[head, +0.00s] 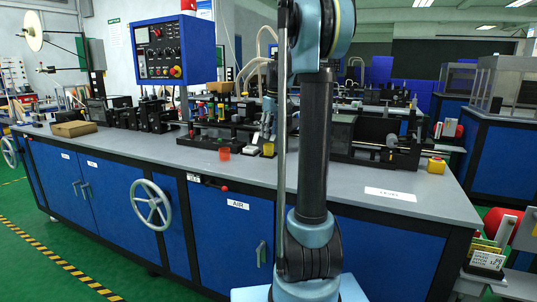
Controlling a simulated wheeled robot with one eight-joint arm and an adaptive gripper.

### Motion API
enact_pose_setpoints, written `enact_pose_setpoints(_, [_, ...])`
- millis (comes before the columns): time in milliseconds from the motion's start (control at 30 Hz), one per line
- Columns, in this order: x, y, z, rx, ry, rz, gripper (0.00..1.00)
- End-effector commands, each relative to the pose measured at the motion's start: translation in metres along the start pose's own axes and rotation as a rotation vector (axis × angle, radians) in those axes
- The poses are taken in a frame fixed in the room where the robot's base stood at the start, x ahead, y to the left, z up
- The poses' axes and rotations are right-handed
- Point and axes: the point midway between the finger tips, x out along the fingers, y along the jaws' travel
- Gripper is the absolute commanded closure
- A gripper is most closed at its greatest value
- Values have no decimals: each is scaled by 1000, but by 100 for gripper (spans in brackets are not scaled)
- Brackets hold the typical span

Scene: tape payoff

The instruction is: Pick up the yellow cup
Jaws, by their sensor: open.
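The cup does not look held. I cannot tell the exact gap between the fingers and the cup.
An orange-red cup (224,153) stands left of the yellow cup. Machine parts line the back of the bench (330,178). A yellow box with a red button (436,165) sits at the right. A cardboard box (74,129) lies at the left. The front strip is mostly clear.

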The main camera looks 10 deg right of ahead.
Motion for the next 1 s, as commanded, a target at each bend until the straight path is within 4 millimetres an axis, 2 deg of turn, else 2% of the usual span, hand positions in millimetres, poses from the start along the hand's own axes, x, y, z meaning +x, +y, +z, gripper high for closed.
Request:
enact_pose_setpoints(100, [14,0,0,0,0,0,49])
enact_pose_setpoints(367, [30,0,0,0,0,0,49])
enact_pose_setpoints(700, [71,0,-1,1,0,0,49])
enact_pose_setpoints(1000, [74,0,-1,1,0,0,49])
